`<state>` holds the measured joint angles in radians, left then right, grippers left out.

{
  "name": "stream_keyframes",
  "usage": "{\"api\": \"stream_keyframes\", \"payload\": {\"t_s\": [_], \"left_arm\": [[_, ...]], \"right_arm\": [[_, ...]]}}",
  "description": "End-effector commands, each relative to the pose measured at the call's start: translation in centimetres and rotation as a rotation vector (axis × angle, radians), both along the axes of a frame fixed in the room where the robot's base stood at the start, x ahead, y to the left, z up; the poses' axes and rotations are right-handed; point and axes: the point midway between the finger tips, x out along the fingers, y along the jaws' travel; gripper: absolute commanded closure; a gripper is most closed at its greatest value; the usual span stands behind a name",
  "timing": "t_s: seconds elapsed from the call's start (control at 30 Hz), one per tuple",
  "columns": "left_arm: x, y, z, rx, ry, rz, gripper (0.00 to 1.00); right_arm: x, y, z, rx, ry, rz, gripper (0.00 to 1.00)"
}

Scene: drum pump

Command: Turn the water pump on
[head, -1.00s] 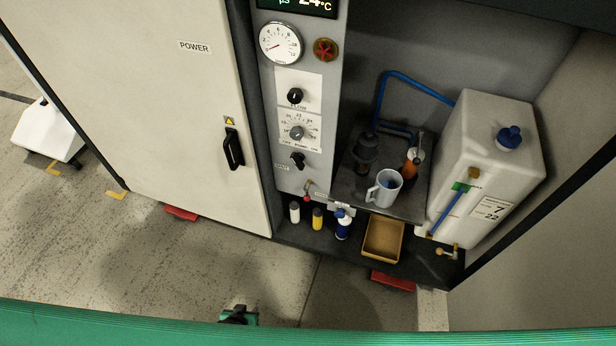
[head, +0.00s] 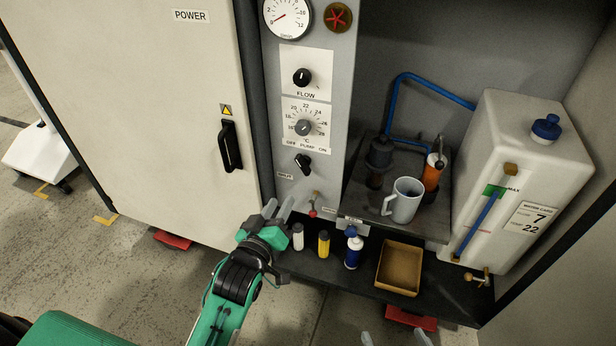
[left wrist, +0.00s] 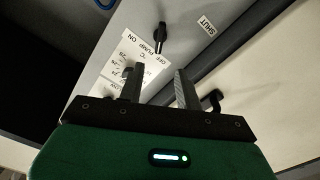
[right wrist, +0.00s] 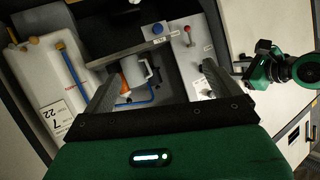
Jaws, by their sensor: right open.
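The pump switch (head: 303,163) is a black knob on the grey panel, under the words "OFF PUMP ON". It also shows in the left wrist view (left wrist: 160,38); I cannot tell its setting for sure. My left gripper (head: 280,208) is in front of the panel, below and left of the switch, touching nothing visible. Its fingers (left wrist: 162,82) are apart and empty in the left wrist view. My right gripper (right wrist: 158,85) is open and empty, facing the shelf and panel from further back. In the head view only its fingertips (head: 394,339) show at the bottom edge.
The flow knob (head: 302,77) and temperature dial (head: 303,127) sit above the switch. A red-tipped lever (head: 313,210) is below. A grey mug (head: 404,200), white tank (head: 515,170), small bottles and tan tray (head: 399,268) are right. The cabinet door handle (head: 229,147) is left.

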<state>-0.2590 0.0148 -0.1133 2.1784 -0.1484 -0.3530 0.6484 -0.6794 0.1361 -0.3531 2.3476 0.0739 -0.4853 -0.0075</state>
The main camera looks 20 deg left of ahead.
Motion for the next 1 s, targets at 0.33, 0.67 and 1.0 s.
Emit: {"api": "stream_keyframes", "payload": {"t_s": [0.33, 0.67, 1.0], "left_arm": [[3.9, -0.2, 0.1, 0.000, -0.004, 0.000, 0.65], [9.4, -0.6, 0.1, 0.000, -0.004, 0.000, 0.65], [13.2, -0.8, 0.1, 0.000, -0.002, 0.000, 0.65]], "right_arm": [[-0.1, 0.8, 0.2, 0.039, -0.056, 0.002, 0.06], [1.5, 0.7, 2.6, 0.092, -0.214, -0.025, 0.06], [3.0, -0.1, 5.7, 0.129, -0.374, -0.056, 0.06]]}}
